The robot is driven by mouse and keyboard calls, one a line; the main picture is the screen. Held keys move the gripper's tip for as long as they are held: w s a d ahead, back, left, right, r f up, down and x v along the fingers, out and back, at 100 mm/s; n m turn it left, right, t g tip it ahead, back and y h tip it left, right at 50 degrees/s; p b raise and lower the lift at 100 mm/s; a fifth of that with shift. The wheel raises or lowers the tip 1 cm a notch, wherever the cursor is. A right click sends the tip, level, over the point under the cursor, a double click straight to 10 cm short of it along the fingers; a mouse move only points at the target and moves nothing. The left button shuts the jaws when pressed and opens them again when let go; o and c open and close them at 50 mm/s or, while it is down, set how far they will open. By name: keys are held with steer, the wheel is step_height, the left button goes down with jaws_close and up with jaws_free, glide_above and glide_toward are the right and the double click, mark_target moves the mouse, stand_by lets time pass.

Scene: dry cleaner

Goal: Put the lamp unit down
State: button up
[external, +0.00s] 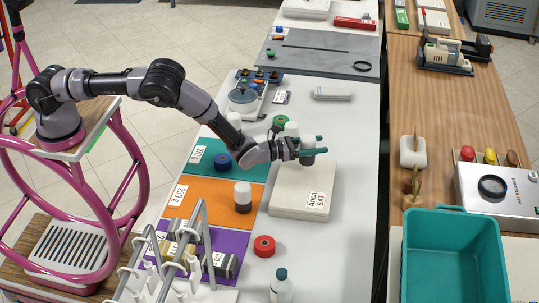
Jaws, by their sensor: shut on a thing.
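My gripper (318,145) reaches in from the left, its teal fingers shut on a small cylinder, which I take to be the lamp unit (308,147). The held cylinder looks pale above and darker below; the fingers hide part of it. It is at the far end of the pale box labelled "Anca SAT" (300,207). I cannot tell whether its underside touches the box or hangs just above it.
A similar white and dark cylinder (243,197) stands on the orange mat (195,201). A blue round piece (222,161) lies on the teal mat (208,152). A red ring (264,246) and a bottle (281,288) are nearer. The white table's right side is clear.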

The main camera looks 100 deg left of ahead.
steer(key=shift+f, duration=2.05)
steer(key=o, duration=1.4)
steer(key=shift+f, duration=0.15)
steer(key=shift+o, duration=0.2)
